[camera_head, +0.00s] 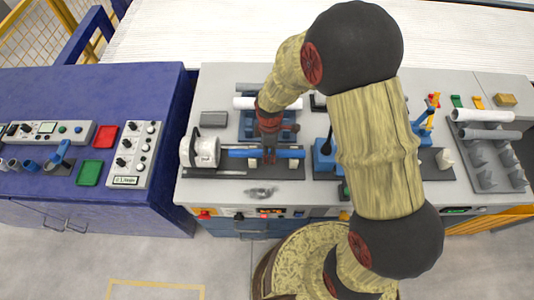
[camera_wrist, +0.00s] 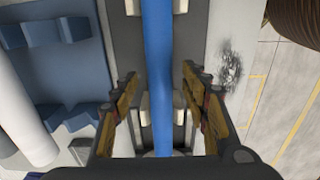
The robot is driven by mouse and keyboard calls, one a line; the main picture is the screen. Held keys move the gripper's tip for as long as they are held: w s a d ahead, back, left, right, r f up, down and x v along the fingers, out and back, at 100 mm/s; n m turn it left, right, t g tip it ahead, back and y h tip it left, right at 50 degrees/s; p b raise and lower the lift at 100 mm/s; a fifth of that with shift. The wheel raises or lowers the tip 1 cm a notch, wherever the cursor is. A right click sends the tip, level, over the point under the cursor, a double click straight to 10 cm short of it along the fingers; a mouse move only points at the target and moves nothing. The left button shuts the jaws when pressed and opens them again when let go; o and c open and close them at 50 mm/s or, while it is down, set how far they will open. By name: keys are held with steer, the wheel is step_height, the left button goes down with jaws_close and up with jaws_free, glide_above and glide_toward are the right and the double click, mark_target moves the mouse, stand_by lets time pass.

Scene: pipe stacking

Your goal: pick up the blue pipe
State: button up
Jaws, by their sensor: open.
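The blue pipe (camera_head: 280,153) lies level on light-coloured supports above a dark fixture base (camera_head: 230,172) on the workbench. Its left end is at a white cylindrical unit (camera_head: 203,151). In the wrist view the blue pipe (camera_wrist: 156,60) runs from top to bottom between my fingers. My gripper (camera_wrist: 158,85) is open, with one finger on each side of the pipe and a visible gap on both sides.
A white pipe (camera_head: 262,103) lies on a blue rack (camera_head: 249,128) behind the blue pipe. A grey rack (camera_head: 487,178) with pale pipes stands at the right. A separate blue table (camera_head: 60,100) stands at the left.

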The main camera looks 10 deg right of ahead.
steer(key=shift+c, duration=0.5)
jaws_close()
